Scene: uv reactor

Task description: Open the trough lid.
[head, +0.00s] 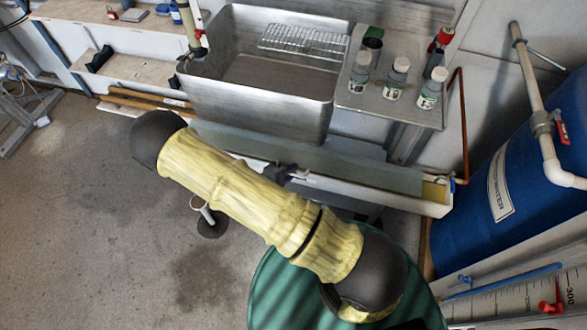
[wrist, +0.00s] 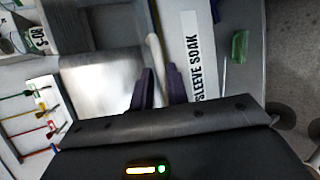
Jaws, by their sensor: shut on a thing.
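The long white trough (head: 430,207) lies in front of the metal sink in the head view. Its grey-green lid (head: 350,168) runs along its top; a yellowish strip shows at the right end. I cannot tell how far the lid is tilted. My gripper (head: 288,174) is at the trough's front edge, near the middle, partly hidden by my arm. In the wrist view, the two dark purple fingers (wrist: 159,88) are on either side of a pale, curved handle (wrist: 154,50), shut on it. The trough's "SLEEVE SOAK" label (wrist: 205,65) is right of the fingers.
A metal sink (head: 255,108) with a wire rack (head: 304,42) stands behind the trough. Several bottles stand on a side shelf (head: 410,108). The floor at left is mostly clear.

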